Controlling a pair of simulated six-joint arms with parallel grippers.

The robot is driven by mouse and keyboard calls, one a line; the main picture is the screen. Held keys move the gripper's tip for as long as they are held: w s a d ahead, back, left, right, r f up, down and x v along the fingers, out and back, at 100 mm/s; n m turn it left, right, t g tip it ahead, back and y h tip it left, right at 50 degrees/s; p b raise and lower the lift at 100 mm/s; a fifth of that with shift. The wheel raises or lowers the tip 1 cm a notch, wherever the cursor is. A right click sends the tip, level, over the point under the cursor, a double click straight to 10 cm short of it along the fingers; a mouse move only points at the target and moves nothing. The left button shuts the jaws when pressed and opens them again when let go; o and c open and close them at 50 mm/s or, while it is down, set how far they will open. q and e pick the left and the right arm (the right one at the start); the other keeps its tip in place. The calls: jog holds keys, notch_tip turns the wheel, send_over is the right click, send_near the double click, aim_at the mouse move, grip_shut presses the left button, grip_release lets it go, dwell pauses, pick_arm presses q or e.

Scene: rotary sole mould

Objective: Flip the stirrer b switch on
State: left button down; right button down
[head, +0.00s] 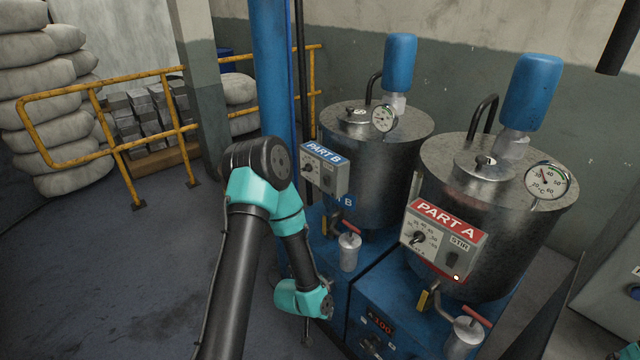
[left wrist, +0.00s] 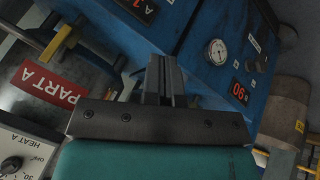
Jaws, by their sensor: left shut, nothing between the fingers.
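The PART B control box (head: 320,171) is a grey box with a blue label on the far tank, in the head view. It has a dial on its left and a small dark stirrer B switch (head: 327,184) on its right. The switch's position is too small to tell. My left gripper (left wrist: 165,63) is shut and empty in the left wrist view, in front of the blue base cabinet. In the head view my left arm's wrist is low, below the PART B box and apart from it; its fingers are hard to make out. My right gripper is not in view.
The PART A box (head: 443,240), with a red label and a lit lamp, is on the nearer tank (head: 520,230). Red-handled valves (head: 349,235) stick out below the tanks. A blue post (head: 273,75) stands left of PART B. Open floor lies to the left.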

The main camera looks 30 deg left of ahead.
aim_at(324, 178)
pick_arm(q)
jog(key=w+a+r+m+t, duration=0.2)
jog(key=w+a+r+t, duration=0.8)
jog(key=w+a+r, duration=0.55)
jog(key=s+a+r+m+t+h, duration=0.1)
jog(key=a+r+m+t+h, duration=0.1)
jog(key=a+r, duration=0.5)
jog(key=shift+s+a+m+t, duration=0.3)
jog(key=shift+s+m+t, duration=0.1)
jog(key=shift+t, duration=0.5)
jog(key=shift+w+d+r, duration=0.1)
jog(key=shift+w, duration=0.05)
jog(key=x, duration=1.3)
jog(key=shift+w+d+r, duration=0.1)
jog(key=shift+w+d, duration=0.1)
jog(key=shift+w, duration=0.1)
jog(key=shift+a, duration=0.15)
